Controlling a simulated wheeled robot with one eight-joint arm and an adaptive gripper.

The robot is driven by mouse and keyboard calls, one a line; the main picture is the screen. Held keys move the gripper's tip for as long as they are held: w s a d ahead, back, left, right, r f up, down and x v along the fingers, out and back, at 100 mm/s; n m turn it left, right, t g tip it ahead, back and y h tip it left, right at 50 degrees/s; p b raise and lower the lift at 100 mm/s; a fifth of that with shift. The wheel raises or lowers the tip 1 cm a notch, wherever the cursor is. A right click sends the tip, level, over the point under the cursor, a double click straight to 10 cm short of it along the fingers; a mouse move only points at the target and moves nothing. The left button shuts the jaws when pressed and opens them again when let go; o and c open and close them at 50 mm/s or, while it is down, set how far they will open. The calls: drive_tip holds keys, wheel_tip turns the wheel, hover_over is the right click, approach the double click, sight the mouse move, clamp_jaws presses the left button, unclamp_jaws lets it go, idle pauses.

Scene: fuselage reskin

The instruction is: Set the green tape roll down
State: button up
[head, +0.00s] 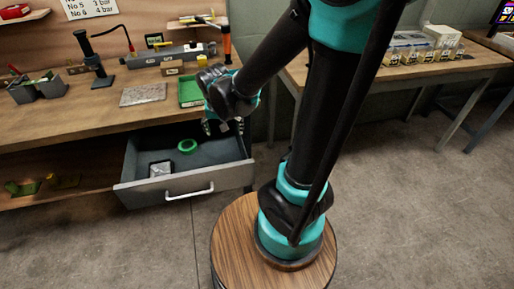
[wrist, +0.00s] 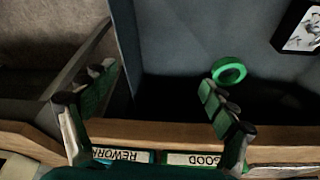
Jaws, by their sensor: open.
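The green tape roll (head: 187,146) lies flat in the open grey drawer (head: 202,186), towards its back. It also shows in the wrist view (wrist: 228,72), just past the tip of the right finger and apart from it as far as I can tell. My gripper (head: 222,127) is above the drawer's right back part, close to the bench edge. In the wrist view my gripper (wrist: 158,84) has its fingers spread wide with nothing between them. It is open and empty.
Upside-down REWORK and GOOD labels (wrist: 195,159) show in the wrist view.

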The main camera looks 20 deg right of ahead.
drive_tip(key=s+d+f+n+t+y, duration=0.1)
drive_tip(key=s+d+f+n, duration=0.1)
drive_tip(key=s+d, duration=0.7)
drive_tip(key=shift+s+d+f+n, duration=0.2)
drive_tip(key=shift+s+d+n, duration=0.05)
drive_tip(key=shift+s+n, duration=0.25)
drive_tip(key=shift+w, duration=0.1)
drive_tip(key=shift+c, duration=0.2)
